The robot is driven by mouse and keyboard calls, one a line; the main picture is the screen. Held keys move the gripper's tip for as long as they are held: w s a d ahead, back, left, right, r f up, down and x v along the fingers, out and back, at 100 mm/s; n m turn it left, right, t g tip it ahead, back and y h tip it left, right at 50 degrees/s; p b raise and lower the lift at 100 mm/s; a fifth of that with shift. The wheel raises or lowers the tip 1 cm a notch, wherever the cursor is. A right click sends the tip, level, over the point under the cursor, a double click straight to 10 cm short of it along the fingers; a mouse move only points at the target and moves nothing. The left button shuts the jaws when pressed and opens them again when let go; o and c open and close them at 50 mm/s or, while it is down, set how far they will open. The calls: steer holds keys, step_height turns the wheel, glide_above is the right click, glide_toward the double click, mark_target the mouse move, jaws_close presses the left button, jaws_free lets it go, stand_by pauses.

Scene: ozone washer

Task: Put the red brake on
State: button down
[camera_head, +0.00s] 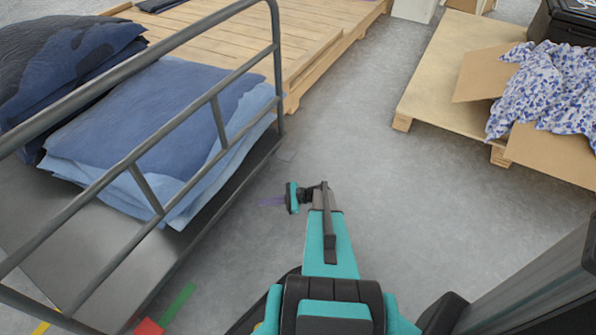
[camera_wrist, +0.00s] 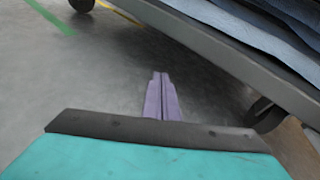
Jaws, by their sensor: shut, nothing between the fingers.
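My gripper (camera_head: 271,201) is low over the grey floor, just right of the cart's lower edge. Its purple fingers also show in the wrist view (camera_wrist: 161,92), pressed together and empty. A metal cart (camera_head: 205,197) with grey tube rails stands on the left. In the wrist view, a dark caster wheel (camera_wrist: 265,114) sits under the cart's edge, to the right of the fingers and apart from them. A small red patch (camera_head: 150,327) shows at the bottom edge of the head view; I cannot tell whether it is the brake. No red part shows in the wrist view.
Folded blue fabric (camera_head: 150,125) lies on the cart. A wooden pallet (camera_head: 290,45) is behind it. Another pallet (camera_head: 440,80) at the right bears an open cardboard box (camera_head: 550,155) with flowered cloth. Green tape (camera_head: 180,302) marks the floor. The floor between cart and right pallet is clear.

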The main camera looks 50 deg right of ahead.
mark_target(285, 156)
steer(key=d+f+m+t+b, duration=0.1)
steer(key=d, duration=0.4)
steer(key=d+f+m+t+h+b, duration=0.1)
steer(key=d+t, duration=0.1)
steer(key=d, duration=0.2)
steer(key=s+d+f+m+t+h+b, duration=0.1)
steer(key=d+m+b, duration=0.1)
steer(key=d, duration=0.3)
steer(key=shift+s+d, duration=0.1)
steer(key=shift+d, duration=0.25)
steer(key=s+d+m+t+h+b, duration=0.1)
steer(key=d, duration=0.3)
steer(key=s+d+m+t+h+b, duration=0.1)
steer(key=s+d, duration=0.1)
steer(key=d, duration=0.2)
steer(key=s+d+m+t+h+b, duration=0.1)
steer(key=d+m, duration=0.1)
steer(key=d, duration=0.2)
steer(key=shift+s+d+f+t+h, duration=0.1)
steer(key=shift+s+d+t+h, duration=0.2)
steer(key=shift+s, duration=0.1)
steer(key=shift+w+a, duration=0.1)
steer(key=shift+w, duration=0.05)
steer(key=w+a+r+b, duration=0.2)
steer(key=w+r+b, duration=0.3)
steer(key=w, duration=0.5)
steer(key=shift+a, duration=0.25)
steer(key=shift+r, duration=0.15)
